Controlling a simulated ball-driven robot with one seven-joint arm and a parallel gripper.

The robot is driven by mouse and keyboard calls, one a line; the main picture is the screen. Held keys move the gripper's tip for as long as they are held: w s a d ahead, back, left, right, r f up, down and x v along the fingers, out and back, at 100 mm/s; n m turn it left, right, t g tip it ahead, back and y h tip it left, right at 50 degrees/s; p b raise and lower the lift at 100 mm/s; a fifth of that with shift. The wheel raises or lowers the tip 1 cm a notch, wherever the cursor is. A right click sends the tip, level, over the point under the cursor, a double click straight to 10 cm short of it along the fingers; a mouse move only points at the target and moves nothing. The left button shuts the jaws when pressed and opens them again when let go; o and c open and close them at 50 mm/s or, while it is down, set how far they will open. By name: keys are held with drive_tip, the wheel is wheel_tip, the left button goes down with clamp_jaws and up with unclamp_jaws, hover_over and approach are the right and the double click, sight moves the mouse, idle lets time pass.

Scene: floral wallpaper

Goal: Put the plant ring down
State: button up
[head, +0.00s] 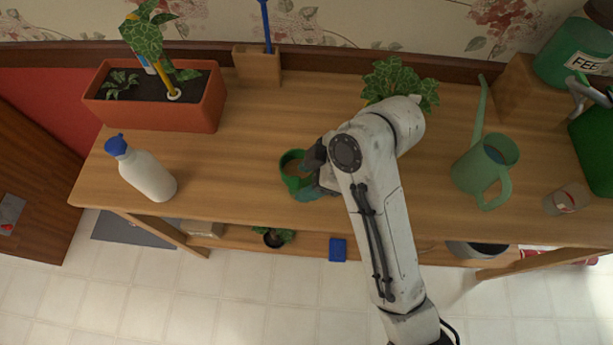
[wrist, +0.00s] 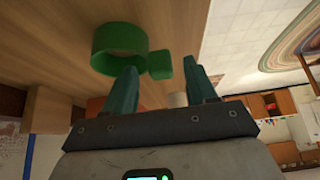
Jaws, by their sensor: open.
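The green plant ring (head: 291,166) rests on the wooden table, just left of my gripper (head: 310,178) in the head view. The wood-coloured surface shows inside it. In the wrist view the ring (wrist: 120,47) is a short green band, with a small green block (wrist: 160,65) beside it. My gripper (wrist: 163,82) has its two teal fingers spread apart. The block lies between and just beyond the fingertips, with a gap to either finger. My fingers and wrist hide part of the ring's right side in the head view.
A white bottle (head: 150,178) and a terracotta planter (head: 200,112) with a small white ring (head: 174,95) stand at left. A leafy plant (head: 385,80) is behind my arm. A green watering can (head: 484,165) and glass jar (head: 567,199) stand at right.

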drive_tip(key=p+v, duration=0.9)
drive_tip(key=v, duration=0.2)
drive_tip(key=shift+d, duration=0.1)
drive_tip(key=s+d+f+m+h, duration=0.3)
drive_tip(key=s+d+f+m, duration=0.2)
drive_tip(key=s+d+m, duration=0.4)
drive_tip(key=s+d+f+m+t+h, duration=0.1)
drive_tip(key=s+d+f+m+h, duration=0.2)
drive_tip(key=d, duration=1.1)
drive_tip(key=s+f+m, duration=0.3)
drive_tip(key=s+m, duration=0.3)
drive_tip(key=s, duration=0.2)
drive_tip(key=shift+h, duration=0.3)
